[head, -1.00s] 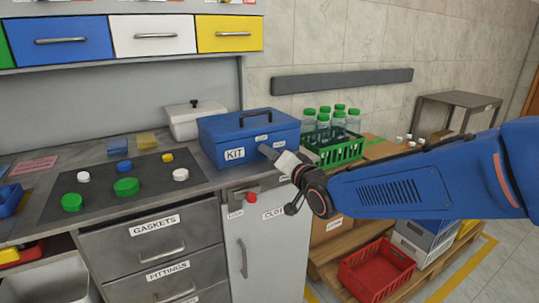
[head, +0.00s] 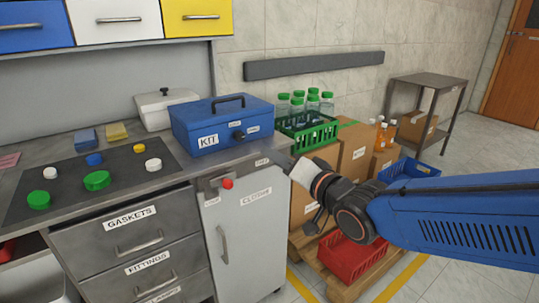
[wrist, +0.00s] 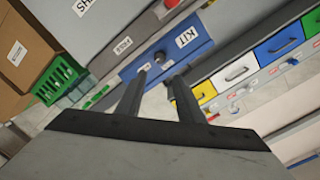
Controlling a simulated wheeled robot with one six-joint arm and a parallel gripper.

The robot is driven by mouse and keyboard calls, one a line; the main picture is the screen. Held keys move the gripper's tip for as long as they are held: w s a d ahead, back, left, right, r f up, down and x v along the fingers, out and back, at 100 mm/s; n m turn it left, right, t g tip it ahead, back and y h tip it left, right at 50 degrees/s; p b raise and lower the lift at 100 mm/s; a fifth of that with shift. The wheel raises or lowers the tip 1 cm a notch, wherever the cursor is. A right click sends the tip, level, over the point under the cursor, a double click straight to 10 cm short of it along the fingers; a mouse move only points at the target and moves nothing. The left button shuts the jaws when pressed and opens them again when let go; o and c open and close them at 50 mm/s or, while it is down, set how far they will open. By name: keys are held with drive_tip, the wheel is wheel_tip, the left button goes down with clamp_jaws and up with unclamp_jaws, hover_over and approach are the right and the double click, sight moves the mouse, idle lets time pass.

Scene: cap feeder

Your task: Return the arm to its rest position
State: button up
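My arm (head: 450,220) reaches in from the right in the head view, in front of the boxes and pallet. My gripper (head: 280,160) points left toward the cabinet, near the right end of the counter. In the wrist view its two fingers (wrist: 162,82) stand apart with nothing between them, so it is open and empty. The blue KIT box (head: 222,122) sits shut on the counter, with a dark knob on its front. It also shows beyond the fingers in the wrist view (wrist: 186,52). The gripper looks clear of it.
A steel cabinet door (head: 245,235) with a red knob (head: 227,184) is close left of the gripper. A green crate of bottles (head: 306,140) stands on cardboard boxes (head: 355,150). A red crate (head: 352,262) is below the arm. Open floor (head: 475,152) lies at the right.

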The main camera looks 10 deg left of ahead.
drive_tip(key=shift+s+d, duration=0.25)
drive_tip(key=shift+d, duration=0.05)
drive_tip(key=d+f+m+h, duration=0.1)
drive_tip(key=d+f+h, duration=0.35)
drive_tip(key=d, duration=0.85)
drive_tip(key=d+f+h, duration=0.3)
drive_tip(key=d+h, duration=0.2)
drive_tip(key=d, duration=0.9)
drive_tip(key=s+d+f+g+h, duration=0.2)
drive_tip(key=s+d+f+g, duration=0.1)
drive_tip(key=s+d, duration=0.4)
drive_tip(key=s+d+f+g+h, duration=0.1)
drive_tip(key=s+d+f+g, duration=0.2)
drive_tip(key=s+d, duration=0.4)
drive_tip(key=s+f, duration=0.1)
drive_tip(key=s, duration=0.3)
drive_tip(key=shift+d+f+h, duration=0.25)
drive_tip(key=shift+d+h, duration=0.05)
drive_tip(key=shift+h, duration=0.05)
drive_tip(key=shift+c, duration=0.3)
